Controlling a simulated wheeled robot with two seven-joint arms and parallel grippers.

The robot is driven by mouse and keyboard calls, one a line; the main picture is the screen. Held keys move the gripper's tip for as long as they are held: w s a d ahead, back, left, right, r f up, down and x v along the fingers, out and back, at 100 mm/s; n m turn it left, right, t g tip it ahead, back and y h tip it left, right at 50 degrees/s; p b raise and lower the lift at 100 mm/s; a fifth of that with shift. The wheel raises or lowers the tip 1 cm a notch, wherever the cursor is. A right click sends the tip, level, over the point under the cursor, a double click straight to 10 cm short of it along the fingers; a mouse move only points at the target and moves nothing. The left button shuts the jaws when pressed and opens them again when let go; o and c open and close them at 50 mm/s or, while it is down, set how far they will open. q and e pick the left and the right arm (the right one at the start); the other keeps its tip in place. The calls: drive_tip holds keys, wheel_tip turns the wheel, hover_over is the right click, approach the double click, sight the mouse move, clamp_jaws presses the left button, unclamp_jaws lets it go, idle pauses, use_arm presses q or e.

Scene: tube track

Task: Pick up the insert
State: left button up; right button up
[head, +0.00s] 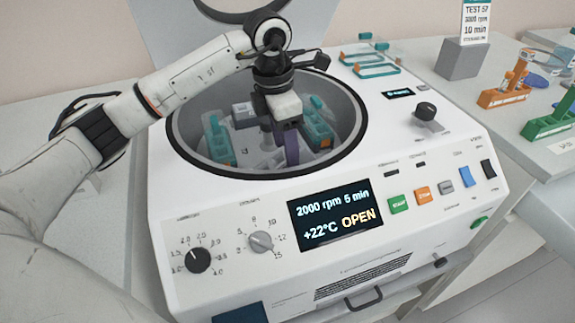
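My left gripper (280,128) reaches down into the open centrifuge bowl (352,112), near its middle-right. A narrow purple piece (291,148), which may be the insert, stands upright directly below and against the gripper. The fingertips are partly hidden, so I cannot tell whether they are closed on it. Teal holders stand in the rotor, one on the left (219,142) and one on the right (319,130). A grey-white block (243,112) sits at the back of the bowl. My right gripper is not in view.
The raised lid (175,30) stands behind the bowl. Teal frames with orange ends (376,71) lie on the machine's top at the back. The display (336,215) reads OPEN. Orange (503,98) and green (552,125) racks stand on the right bench near a sign (477,22).

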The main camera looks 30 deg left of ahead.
use_arm(q)
drive_tip(key=shift+w+d+f, duration=0.1)
drive_tip(key=shift+w+f, duration=0.1)
drive_tip(key=shift+f, duration=1.25)
drive_tip(key=c, duration=1.2)
drive_tip(key=shift+r, duration=5.1)
wheel_tip(320, 180, up, 5)
drive_tip(key=p, duration=0.4)
